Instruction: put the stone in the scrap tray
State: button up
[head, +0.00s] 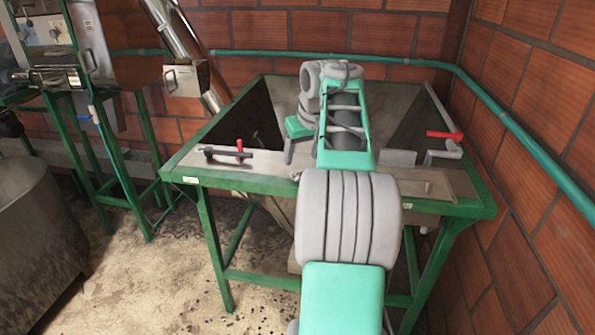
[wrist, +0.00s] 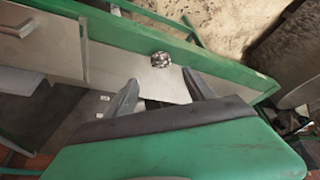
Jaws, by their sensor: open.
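The stone (wrist: 160,60) is a small dark, speckled lump in the wrist view. It lies at the green rim beside a pale metal strip. My gripper (wrist: 160,77) is open, with its two grey fingers apart and nothing between them. The stone shows just beyond the gap between the fingertips. In the head view, my arm covers the middle of the hopper table, and one gripper finger (head: 288,152) shows left of the arm.
The green-framed hopper table (head: 240,189) has a dark sloping interior. A red-knobbed lever (head: 238,152) sits on its left ledge and a red handle (head: 444,135) on its right. A large drum (head: 40,230) stands at left. Brick walls and a green pipe (head: 520,135) bound the right.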

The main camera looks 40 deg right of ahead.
aim_at(297, 173)
jog(key=x, duration=0.7)
jog(key=shift+a+f+p, duration=0.2)
jog(key=shift+f+p, duration=0.1)
jog(key=shift+s, duration=0.1)
jog(key=shift+c, duration=0.5)
grip_shut()
